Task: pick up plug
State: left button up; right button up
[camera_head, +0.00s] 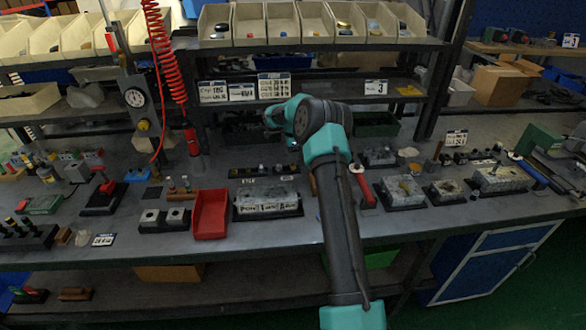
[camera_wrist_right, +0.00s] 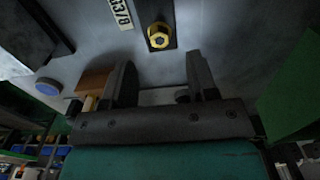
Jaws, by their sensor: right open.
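A brass-yellow plug (camera_wrist_right: 159,37) with a dark hex centre sits on a dark strip beside a "G3/8" label in the right wrist view. My right gripper (camera_wrist_right: 161,68) is open, with its two fingers apart and nothing between them. The plug lies beyond the fingertips, roughly in line with the gap, and does not appear touched. In the head view my right arm reaches over the bench and its links hide most of the gripper. I cannot tell which fitting in the head view is this plug. My left gripper is not in view.
A red bin (camera_head: 210,214) and a labelled metal block (camera_head: 267,204) stand on the bench left of my right arm. Strips of small fittings (camera_head: 263,171) lie behind the block. Valve blocks (camera_head: 403,191) stand to the right. A blue round cap (camera_wrist_right: 48,86) shows in the wrist view.

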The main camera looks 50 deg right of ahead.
aim_at(293, 165)
jog(key=shift+f, duration=0.25)
jog(key=shift+f, duration=2.6)
jog(key=shift+c, duration=0.3)
jog(key=c, duration=0.9)
